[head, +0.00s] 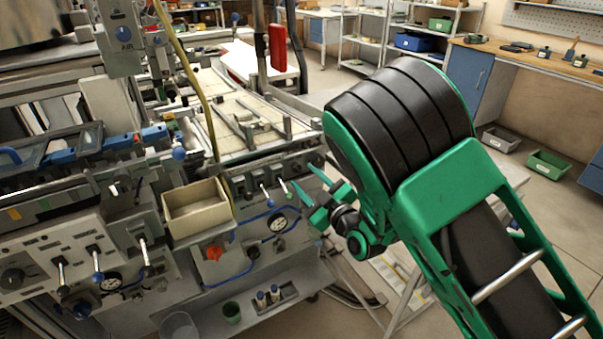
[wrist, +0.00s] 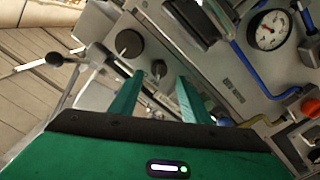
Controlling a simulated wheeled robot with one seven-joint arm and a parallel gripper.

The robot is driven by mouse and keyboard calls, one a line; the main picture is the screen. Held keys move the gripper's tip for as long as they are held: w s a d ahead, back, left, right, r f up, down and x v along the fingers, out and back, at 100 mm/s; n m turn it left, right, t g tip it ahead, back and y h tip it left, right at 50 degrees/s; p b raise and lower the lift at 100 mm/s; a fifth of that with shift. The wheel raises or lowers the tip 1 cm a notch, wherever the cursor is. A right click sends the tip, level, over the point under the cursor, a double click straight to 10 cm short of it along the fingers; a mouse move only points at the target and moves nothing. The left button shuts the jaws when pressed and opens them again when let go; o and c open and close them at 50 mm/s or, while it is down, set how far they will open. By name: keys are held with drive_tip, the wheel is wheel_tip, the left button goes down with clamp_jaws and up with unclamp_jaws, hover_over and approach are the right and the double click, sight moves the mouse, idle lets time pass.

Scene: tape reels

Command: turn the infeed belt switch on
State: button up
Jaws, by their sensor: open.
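My green gripper (head: 315,195) is open and empty, at the right end of the grey machine's front panel (head: 245,212). In the wrist view the two fingers (wrist: 160,78) point toward a panel with a larger round dark knob (wrist: 129,43) and a smaller dark knob (wrist: 158,69). The smaller knob appears in line with the gap between the fingers. I cannot read any label, so which control is the infeed belt switch cannot be told. In the head view two small levers (head: 264,191) stand on the panel left of my gripper.
A cream open bin (head: 197,208) is farther left. In the wrist view a ball-ended lever (wrist: 54,60) projects left of the fingers.

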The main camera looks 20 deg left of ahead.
sight(298, 169)
drive_tip(key=shift+w+a+r, duration=0.3)
drive_tip(key=shift+w+a, duration=0.05)
drive_tip(key=shift+a, duration=0.05)
drive_tip(key=shift+x, duration=1.2)
drive_tip(key=c, duration=1)
